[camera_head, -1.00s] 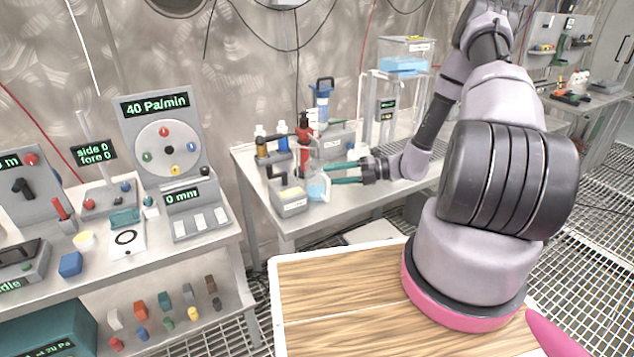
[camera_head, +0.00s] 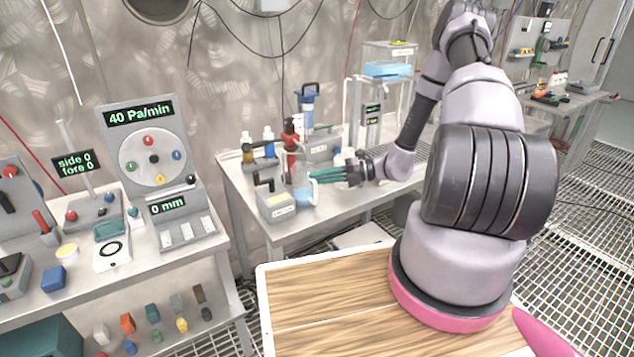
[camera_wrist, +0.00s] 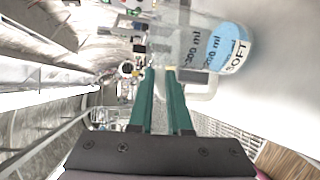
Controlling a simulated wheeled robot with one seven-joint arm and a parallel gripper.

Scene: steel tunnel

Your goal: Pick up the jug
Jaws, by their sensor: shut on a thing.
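The jug (camera_head: 303,188) is clear, with blue liquid inside, and stands near the front of the grey bench. In the wrist view the jug (camera_wrist: 212,48) shows ml marks, the word SOFT and a pale loop handle (camera_wrist: 207,90). My gripper (camera_head: 318,177) reaches in from the right with teal fingers. In the wrist view my gripper (camera_wrist: 160,72) has its fingertips close together at the jug's handle, shut on it. The exact contact is small and partly hidden. I cannot tell any gap under the jug.
A grey labelled box (camera_head: 278,207) stands close left of the jug. A red stand (camera_head: 290,145) and a blue-topped device (camera_head: 307,105) are behind it. A clear tank (camera_head: 388,72) is at the back right. The left bench (camera_head: 205,250) holds gauges and small parts.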

